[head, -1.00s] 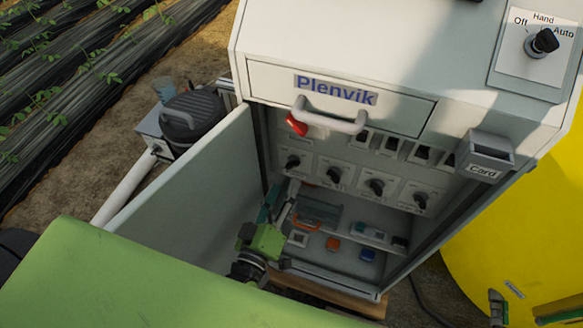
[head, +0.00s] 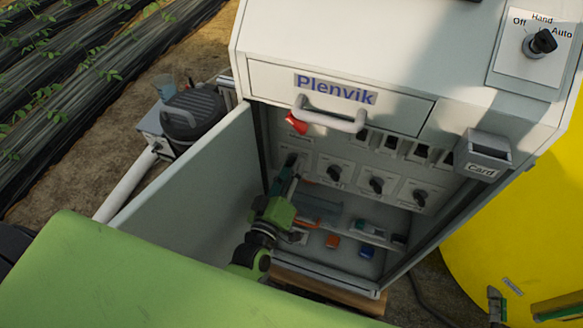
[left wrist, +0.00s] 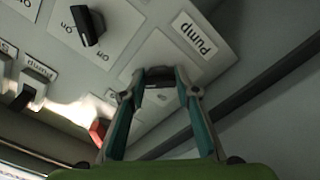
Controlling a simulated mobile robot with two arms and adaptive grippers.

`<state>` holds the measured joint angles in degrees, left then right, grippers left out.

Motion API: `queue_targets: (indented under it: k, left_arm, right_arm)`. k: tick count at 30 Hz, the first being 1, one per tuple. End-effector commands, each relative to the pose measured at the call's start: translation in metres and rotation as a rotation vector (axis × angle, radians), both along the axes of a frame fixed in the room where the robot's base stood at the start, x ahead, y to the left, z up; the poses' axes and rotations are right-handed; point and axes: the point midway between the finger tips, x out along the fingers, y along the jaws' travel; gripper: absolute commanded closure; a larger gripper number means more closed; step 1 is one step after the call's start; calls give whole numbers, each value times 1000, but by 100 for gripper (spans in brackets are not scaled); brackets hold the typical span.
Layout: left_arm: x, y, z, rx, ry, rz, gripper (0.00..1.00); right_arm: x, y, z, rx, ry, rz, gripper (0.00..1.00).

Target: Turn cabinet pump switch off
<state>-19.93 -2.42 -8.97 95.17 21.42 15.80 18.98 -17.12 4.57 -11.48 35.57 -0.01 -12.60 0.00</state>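The open cabinet (head: 350,255) has a row of black rotary switches on its inner panel. The leftmost, the pump switch, is largely hidden by my left gripper (head: 289,172) in the head view. In the left wrist view its dark knob (left wrist: 158,78) lies between my left fingertips (left wrist: 160,75), beside a "Pump" label (left wrist: 194,34). The fingers stand apart on either side; I cannot tell whether they touch it. The knob's pointing direction is unclear. Finger parts that look like my right gripper (head: 522,304) show apart at the lower right edge, with nothing visible between them.
The cabinet door (head: 190,180) stands open left of my left arm. A drawer handle (head: 330,117) and red knob (head: 296,123) are above the switches. A card holder (head: 485,153) is at the right.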

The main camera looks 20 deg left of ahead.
Motion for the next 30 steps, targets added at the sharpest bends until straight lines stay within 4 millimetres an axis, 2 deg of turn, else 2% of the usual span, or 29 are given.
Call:
queue_targets:
  k: [7,14,30]
  left_arm:
    - [0,0,0,-20,1,-1,93]
    - [0,-1,0,-125,5,-2,93]
    - [0,-2,2,-614,22,-2,93]
  right_arm:
    - [-1,0,0,0,2,0,60]
    - [-2,0,2,-1,3,0,60]
    - [-2,-1,1,-1,3,0,60]
